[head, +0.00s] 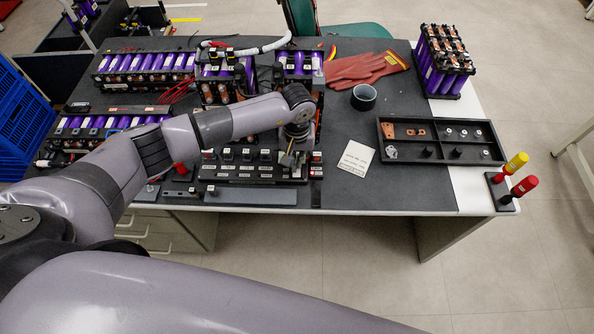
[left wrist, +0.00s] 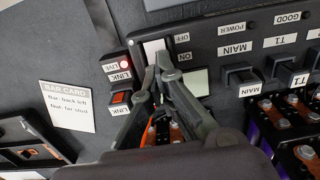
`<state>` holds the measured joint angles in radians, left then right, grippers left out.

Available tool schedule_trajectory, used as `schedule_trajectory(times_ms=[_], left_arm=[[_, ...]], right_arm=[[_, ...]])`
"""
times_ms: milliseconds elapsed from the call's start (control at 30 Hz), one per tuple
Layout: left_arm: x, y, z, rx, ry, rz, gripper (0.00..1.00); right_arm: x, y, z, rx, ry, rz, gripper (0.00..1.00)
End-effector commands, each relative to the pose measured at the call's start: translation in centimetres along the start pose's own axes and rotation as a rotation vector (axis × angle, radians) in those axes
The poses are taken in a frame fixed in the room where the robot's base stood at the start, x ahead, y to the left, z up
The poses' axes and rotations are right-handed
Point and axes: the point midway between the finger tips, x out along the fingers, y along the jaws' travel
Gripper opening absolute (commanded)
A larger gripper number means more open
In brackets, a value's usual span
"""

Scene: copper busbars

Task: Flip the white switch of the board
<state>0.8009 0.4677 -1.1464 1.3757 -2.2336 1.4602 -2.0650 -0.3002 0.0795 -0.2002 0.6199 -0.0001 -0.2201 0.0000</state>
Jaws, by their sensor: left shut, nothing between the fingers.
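The board (head: 240,171) is a dark panel with a row of switches near the front edge of the table. Its white switch (left wrist: 153,48) sits beside the OFF and ON labels in the left wrist view. My left gripper (left wrist: 155,74) is shut and empty, with its fingertips at the lower end of the white switch. I cannot tell whether they touch it. In the head view my left gripper (head: 287,160) is over the right part of the board, and the switch cannot be made out there.
Battery modules (head: 215,88) stand behind the board. A card (head: 356,158), cup (head: 363,97), gloves (head: 365,70) and parts tray (head: 440,155) lie to the right.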

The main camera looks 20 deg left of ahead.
Motion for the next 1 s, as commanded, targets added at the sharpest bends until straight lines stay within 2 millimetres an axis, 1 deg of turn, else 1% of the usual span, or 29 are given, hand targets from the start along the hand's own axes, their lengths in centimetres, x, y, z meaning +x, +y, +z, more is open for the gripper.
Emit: schedule_trajectory(times_ms=[500, 633, 767, 1000], left_arm=[[1.1, 0.0, 0.0, 0.000, 0.000, 0.000, 0.00], [0.9, 0.0, 0.0, 0.000, -0.001, 0.000, 0.00], [0.1, 0.0, 0.0, 0.000, 0.000, 0.000, 0.00], [-2.4, 0.0, 0.0, 0.001, 0.001, 0.001, 0.00]], right_arm=[[1.2, 0.0, 0.1, 0.000, 0.000, 0.000, 0.40], [1.0, 0.0, 0.1, 0.000, 0.000, 0.000, 0.40], [0.5, 0.0, 0.0, 0.000, 0.000, 0.000, 0.40], [-0.8, 0.0, -0.1, 0.000, 0.000, 0.000, 0.40]])
